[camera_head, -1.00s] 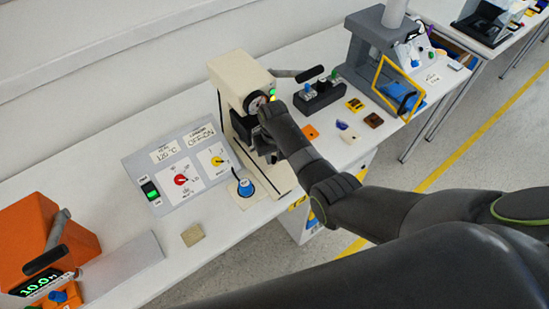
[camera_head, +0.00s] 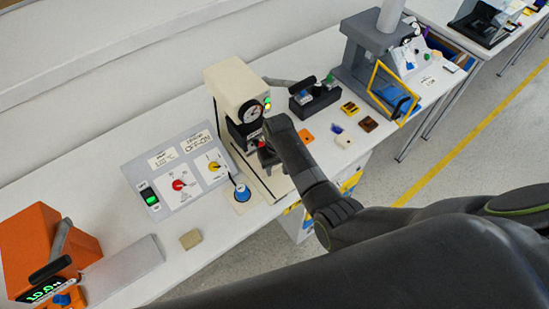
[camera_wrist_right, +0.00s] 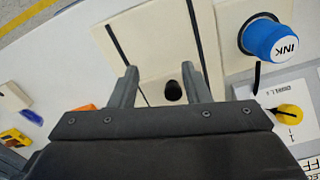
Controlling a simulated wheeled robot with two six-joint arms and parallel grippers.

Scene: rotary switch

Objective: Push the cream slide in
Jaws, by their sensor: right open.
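The cream machine (camera_head: 232,82) with a round dial stands mid-table in the head view. Its cream slide (camera_wrist_right: 155,38) lies low at its front between two dark rails, as the right wrist view shows. A small dark round knob or hole (camera_wrist_right: 173,91) shows there; I cannot tell which. My right gripper (camera_head: 266,156) is at the front of the machine, above the slide. In the wrist view its two fingers (camera_wrist_right: 160,82) are apart, one on each side of the dark spot, with nothing held. Contact with the slide cannot be told. My left gripper is not in view.
A blue ink knob (camera_head: 242,193) and a control panel (camera_head: 180,178) sit left of the machine. A black switch block (camera_head: 315,100) and small coloured pieces lie right. An orange device (camera_head: 42,250) stands far left, a grey press (camera_head: 372,50) at the back right.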

